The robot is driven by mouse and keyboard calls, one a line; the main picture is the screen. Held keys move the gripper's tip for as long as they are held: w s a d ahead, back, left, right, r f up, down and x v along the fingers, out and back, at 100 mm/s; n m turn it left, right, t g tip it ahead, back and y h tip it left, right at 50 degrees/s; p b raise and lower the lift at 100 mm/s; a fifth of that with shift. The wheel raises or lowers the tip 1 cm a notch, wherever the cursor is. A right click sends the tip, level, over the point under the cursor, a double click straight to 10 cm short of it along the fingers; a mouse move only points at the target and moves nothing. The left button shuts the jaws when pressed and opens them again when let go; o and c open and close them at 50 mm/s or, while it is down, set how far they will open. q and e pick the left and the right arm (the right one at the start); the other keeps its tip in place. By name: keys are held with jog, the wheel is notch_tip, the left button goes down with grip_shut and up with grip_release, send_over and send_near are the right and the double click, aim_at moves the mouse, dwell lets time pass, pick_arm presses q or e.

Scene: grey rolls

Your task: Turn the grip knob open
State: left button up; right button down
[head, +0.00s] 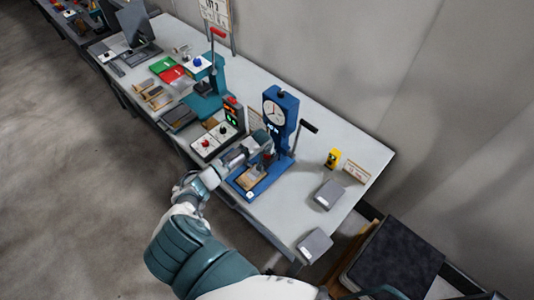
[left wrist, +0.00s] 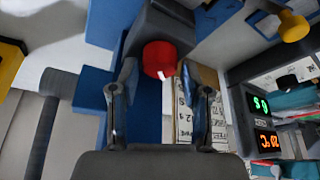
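The blue test stand (head: 279,107) with a round dial stands on the table in the head view. A red knob (left wrist: 160,59) on a dark grip body shows in the left wrist view, just beyond my fingertips and between their lines. My left gripper (left wrist: 160,92) is open around empty space, one finger on each side, apart from the knob. In the head view my left gripper (head: 258,143) reaches in at the stand's front and largely hides the knob. My right gripper is not in view.
A control box (head: 217,138) with a lit display (left wrist: 263,120) stands left of the stand. A black lever (head: 308,127) sticks out to its right. A yellow block (head: 333,158) and grey boxes (head: 328,194) are farther right. Bare tabletop lies between them.

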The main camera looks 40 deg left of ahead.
pick_arm(q)
jog(key=shift+o, duration=0.3)
jog(key=shift+f, duration=0.2)
jog(key=v, duration=1.1)
jog(key=shift+r, duration=0.4)
jog(key=shift+s, duration=0.2)
